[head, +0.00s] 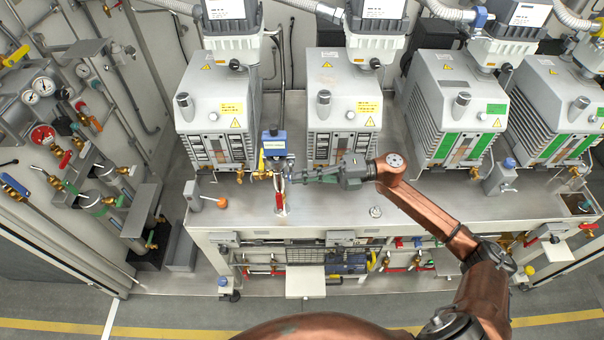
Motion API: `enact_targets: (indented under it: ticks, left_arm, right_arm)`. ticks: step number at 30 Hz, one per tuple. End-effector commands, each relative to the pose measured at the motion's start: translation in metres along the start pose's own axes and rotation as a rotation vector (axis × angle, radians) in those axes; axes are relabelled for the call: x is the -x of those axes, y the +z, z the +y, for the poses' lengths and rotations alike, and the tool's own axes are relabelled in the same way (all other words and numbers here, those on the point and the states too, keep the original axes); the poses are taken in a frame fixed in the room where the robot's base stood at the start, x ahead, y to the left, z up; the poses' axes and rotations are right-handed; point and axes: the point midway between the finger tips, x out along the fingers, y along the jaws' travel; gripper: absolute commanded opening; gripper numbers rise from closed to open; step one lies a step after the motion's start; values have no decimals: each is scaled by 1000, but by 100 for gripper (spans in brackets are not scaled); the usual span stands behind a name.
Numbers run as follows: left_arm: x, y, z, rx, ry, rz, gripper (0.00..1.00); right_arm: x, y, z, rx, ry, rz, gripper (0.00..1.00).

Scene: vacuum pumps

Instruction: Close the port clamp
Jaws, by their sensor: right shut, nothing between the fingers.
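A port assembly with a blue-topped box (274,143) stands on the bench between the two left pumps, with brass fittings (262,175) below it. A small red-handled part (279,201) hangs or stands just under it; it may be the clamp, but it is too small to tell, and I cannot tell whether it is closed. My right gripper (293,177) reaches in from the right along the copper-coloured arm. Its fingers are shut, with nothing between them, right beside the fittings. I cannot tell if they touch. My left gripper does not show.
Grey vacuum pumps (340,105) stand in a row along the back of the steel bench (330,208). An orange-knobbed lever (221,203) sits at the bench's left end. Gauges and valves (43,86) cover the left wall. The bench front right of my gripper is mostly clear.

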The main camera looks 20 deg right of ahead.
Motion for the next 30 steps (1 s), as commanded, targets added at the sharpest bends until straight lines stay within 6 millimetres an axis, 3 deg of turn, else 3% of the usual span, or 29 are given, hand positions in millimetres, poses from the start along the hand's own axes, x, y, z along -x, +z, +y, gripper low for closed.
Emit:
enact_targets:
  ticks: [4, 12, 18, 30]
  left_arm:
    - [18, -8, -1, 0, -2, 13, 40]
    - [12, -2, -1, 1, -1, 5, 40]
    - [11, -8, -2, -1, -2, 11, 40]
    - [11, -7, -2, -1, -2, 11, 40]
  right_arm:
    - [-10, -22, 7, -1, 4, 10, 0]
    - [52, -3, -1, -2, -2, 4, 0]
    - [79, 3, 0, 0, 0, 6, 0]
    - [88, 5, 1, 0, 1, 8, 0]
